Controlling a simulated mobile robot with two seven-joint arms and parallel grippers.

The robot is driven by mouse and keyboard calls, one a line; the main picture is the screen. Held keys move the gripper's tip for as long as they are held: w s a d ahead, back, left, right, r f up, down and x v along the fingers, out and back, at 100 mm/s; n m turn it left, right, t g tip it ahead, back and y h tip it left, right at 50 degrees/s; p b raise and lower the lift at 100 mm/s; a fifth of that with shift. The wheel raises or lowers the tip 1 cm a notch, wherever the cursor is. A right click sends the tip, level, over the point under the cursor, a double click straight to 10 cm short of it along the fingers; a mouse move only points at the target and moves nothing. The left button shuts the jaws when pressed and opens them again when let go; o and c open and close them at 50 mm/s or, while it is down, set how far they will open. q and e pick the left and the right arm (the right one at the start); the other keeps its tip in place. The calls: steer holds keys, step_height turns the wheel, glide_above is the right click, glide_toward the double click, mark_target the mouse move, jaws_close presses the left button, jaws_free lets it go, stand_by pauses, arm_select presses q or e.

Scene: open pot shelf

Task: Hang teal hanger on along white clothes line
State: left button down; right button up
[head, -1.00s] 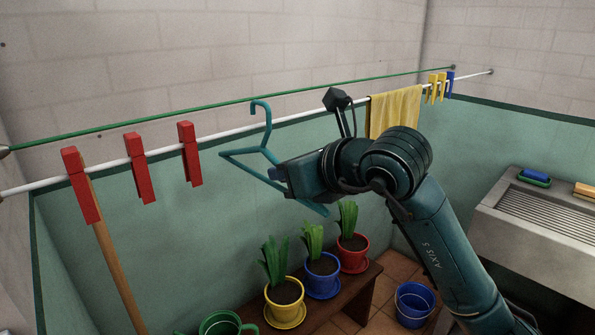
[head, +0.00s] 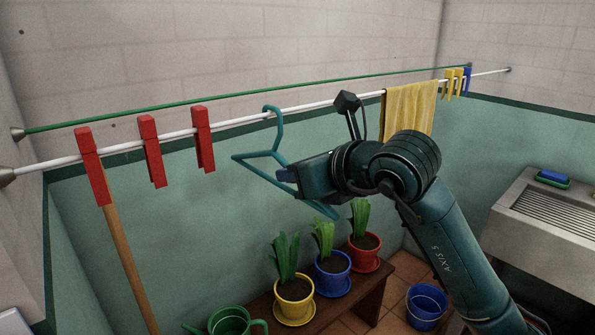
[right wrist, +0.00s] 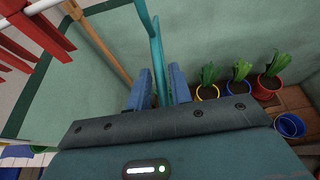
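The teal hanger (head: 279,128) is at the white clothes line (head: 306,106), between the red pegs and the yellow cloth. Its hook top shows just above the line and appears to loop over it; I cannot tell if it rests on it. The hanger's body hangs below, tilted down to the right. My right gripper (head: 285,175) is shut on the hanger's frame below the hook. In the right wrist view the teal hanger (right wrist: 157,55) runs between the two blue fingers (right wrist: 159,90). My left gripper is not in view.
Several red pegs (head: 203,140) are left of the hanger, the yellow cloth (head: 409,110) and more pegs right. A green line (head: 200,100) runs behind. Potted plants (head: 294,290) stand on a bench below. A wooden pole (head: 130,265) leans at left, a sink (head: 545,225) is right.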

steer(key=o, duration=0.3)
